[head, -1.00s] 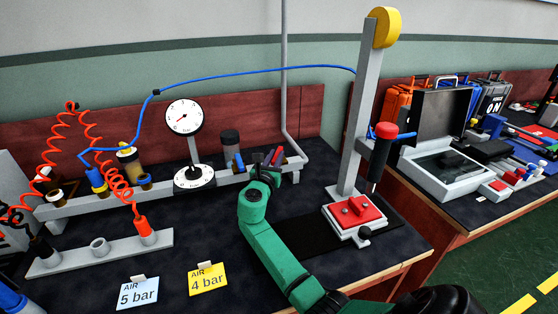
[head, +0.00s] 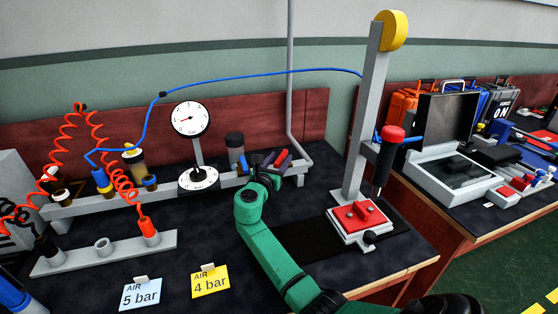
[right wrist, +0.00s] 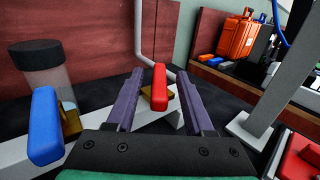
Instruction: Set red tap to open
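The red tap (right wrist: 160,88) has a bar-shaped red handle on a brass body on the grey pipe. In the right wrist view it lies between the two purple fingers of my right gripper (right wrist: 159,75), with a gap on both sides. The handle runs roughly along the fingers in that picture. In the head view the red tap (head: 282,157) shows just right of my right gripper (head: 263,159), partly hidden. The fingers are open and hold nothing. The blue tap (right wrist: 45,126) is to the left of the gripper. My left gripper is not in view.
A dark cylinder (head: 235,145) stands behind the pipe, and a pressure gauge (head: 190,119) is left of it. A grey post (head: 362,120) with a red-handled lever is to the right. Signs for 5 bar (head: 141,293) and 4 bar (head: 210,281) stand in front.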

